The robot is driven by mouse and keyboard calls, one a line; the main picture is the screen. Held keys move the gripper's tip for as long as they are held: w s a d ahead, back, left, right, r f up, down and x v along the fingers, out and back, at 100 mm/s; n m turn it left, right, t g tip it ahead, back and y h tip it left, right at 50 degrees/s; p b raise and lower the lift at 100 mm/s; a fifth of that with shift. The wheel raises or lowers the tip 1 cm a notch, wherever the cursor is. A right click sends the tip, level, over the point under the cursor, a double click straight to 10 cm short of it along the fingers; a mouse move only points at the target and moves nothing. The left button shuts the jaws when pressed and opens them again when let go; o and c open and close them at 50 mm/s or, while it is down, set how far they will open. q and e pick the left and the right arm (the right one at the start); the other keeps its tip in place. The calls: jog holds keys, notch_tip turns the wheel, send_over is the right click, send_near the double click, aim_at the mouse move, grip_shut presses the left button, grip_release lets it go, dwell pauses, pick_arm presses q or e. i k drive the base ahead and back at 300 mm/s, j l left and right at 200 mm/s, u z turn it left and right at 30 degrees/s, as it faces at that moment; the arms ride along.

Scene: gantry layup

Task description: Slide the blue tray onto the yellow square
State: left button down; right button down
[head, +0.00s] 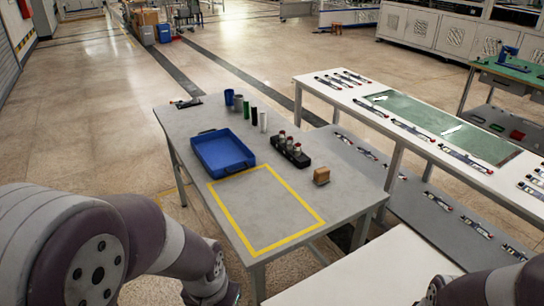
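The blue tray (223,152) lies on the grey table at its left side. It looks empty, with a handle at each end. The yellow square (241,229) is an outline marked on the table in front of the tray, toward me. The tray's near edge is at or slightly over the square's far left line; most of the tray is outside it. The inside of the square is bare. My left arm comes in at the lower left and its end is at the bottom edge; its fingers cannot be made out. Part of my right arm shows at the lower right corner; its gripper is not visible.
A black holder (291,153) with several small bottles stands right of the tray, and a brown block (321,176) sits near the square's right corner. Several cups and cylinders (238,104) stand behind. A white bench (400,125) with tools is at right.

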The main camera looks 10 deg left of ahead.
aim_at(220, 152)
jog(key=i+j+z, duration=0.2)
jog(key=j+z, duration=0.15)
jog(key=i+j+z, duration=0.15)
jog(key=j+z, duration=0.2)
jog(key=i+j+z, duration=0.1)
jog(key=j+z, duration=0.25)
jog(key=j, duration=0.2)
jog(key=j+z, duration=0.5)
jog(key=j, duration=1.55)
jog(key=k+j+z, duration=0.15)
jog(key=j, duration=1.45)
jog(key=i, duration=0.05)
